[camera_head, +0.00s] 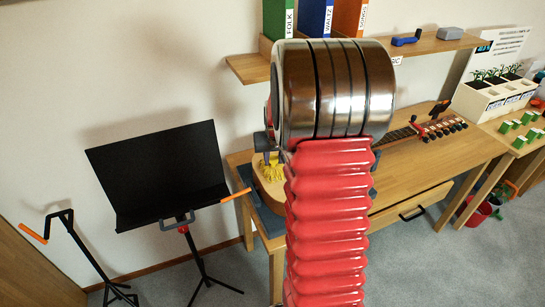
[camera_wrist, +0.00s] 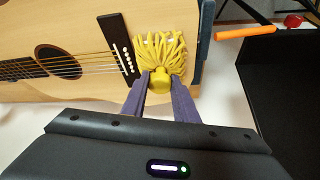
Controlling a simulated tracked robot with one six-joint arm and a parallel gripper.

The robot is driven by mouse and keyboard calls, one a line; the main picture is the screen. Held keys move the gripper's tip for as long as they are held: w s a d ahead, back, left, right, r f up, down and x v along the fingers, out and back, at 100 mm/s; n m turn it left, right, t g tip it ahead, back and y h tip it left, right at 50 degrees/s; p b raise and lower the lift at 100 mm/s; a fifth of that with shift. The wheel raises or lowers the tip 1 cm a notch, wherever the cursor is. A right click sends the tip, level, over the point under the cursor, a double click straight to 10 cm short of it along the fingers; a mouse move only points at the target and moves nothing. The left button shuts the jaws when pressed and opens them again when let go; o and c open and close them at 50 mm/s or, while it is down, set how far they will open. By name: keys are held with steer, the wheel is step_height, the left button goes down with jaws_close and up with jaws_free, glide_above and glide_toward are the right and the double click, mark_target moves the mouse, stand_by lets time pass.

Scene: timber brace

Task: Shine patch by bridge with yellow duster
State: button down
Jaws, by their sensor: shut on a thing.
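The yellow duster (camera_wrist: 160,55) shows in the wrist view, its stringy head lying over the guitar top just right of the dark bridge (camera_wrist: 118,47). My gripper (camera_wrist: 160,80) is shut on the duster's yellow knob, with a purple finger on each side. The guitar (camera_wrist: 85,25) lies face up with its sound hole left of the bridge. In the head view the yellow strands (camera_head: 271,170) show at the guitar body's left end (camera_head: 272,192). My arm hides most of the body there. The patch itself cannot be made out; the duster may cover it.
A black music stand (camera_head: 160,175) is left of the wooden bench (camera_head: 440,165). A smaller stand (camera_head: 62,230) with an orange tip is further left. A shelf (camera_head: 440,42) with folders hangs above. Planters (camera_head: 495,95) stand at the right.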

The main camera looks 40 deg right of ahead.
steer(key=shift+s, duration=0.15)
steer(key=shift+s+a+r, duration=0.1)
steer(key=shift+s+a, duration=0.1)
steer(key=shift+s, duration=0.35)
steer(key=shift+s+a, duration=0.2)
steer(key=shift+s, duration=0.55)
steer(key=shift+s+a, duration=0.25)
steer(key=shift+s, duration=0.45)
steer(key=shift+s+a, duration=0.25)
steer(key=shift+s, duration=0.45)
steer(key=shift+w, duration=0.15)
steer(key=shift+w+d+f, duration=0.1)
steer(key=shift+w+d, duration=0.15)
steer(key=shift+w, duration=0.4)
steer(key=shift+w+d+f, duration=0.1)
steer(key=shift+w+d, duration=0.1)
steer(key=shift+w, duration=0.4)
steer(key=shift+w, duration=0.1)
